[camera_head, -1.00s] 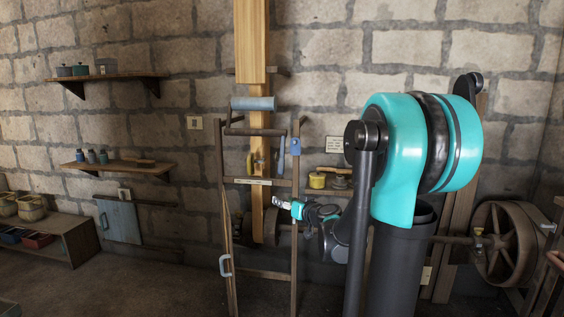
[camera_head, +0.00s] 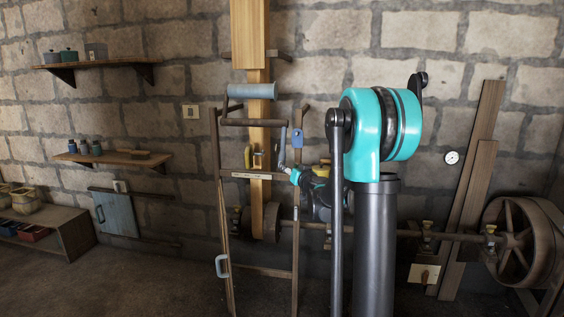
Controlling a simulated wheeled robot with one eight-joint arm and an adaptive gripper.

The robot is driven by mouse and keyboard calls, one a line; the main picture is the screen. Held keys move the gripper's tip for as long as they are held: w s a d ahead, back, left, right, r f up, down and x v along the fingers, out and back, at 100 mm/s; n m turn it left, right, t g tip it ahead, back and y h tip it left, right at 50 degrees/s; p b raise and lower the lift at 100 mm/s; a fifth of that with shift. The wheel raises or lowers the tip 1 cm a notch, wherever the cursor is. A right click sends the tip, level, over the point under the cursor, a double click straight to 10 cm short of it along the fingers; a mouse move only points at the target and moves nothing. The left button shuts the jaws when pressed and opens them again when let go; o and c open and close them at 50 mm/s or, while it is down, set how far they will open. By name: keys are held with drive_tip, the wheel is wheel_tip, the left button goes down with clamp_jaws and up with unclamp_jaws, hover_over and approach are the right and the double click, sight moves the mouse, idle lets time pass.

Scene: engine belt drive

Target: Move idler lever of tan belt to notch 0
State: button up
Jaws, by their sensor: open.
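A wide tan belt (camera_head: 248,38) runs down the stone wall behind a wooden frame. A grey-blue roller (camera_head: 252,91) sits at the top of the frame, across the belt. A lever with a blue plate (camera_head: 298,139) is on the frame's right post; I cannot tell whether it is the idler lever, and no notch marks are readable. My gripper (camera_head: 290,173) is just right of the belt, between the frame posts, below the blue plate. It is small and partly hidden by my arm. It is open, and I see nothing in it.
A shaft (camera_head: 450,236) with a large wheel (camera_head: 525,243) stands at the right. Two shelves (camera_head: 110,158) and a low bench (camera_head: 58,240) are at the left. Floor (camera_head: 140,285) at the left is clear.

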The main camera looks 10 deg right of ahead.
sight(283, 161)
drive_tip(key=x, duration=0.9)
drive_tip(key=shift+a, duration=0.1)
clamp_jaws()
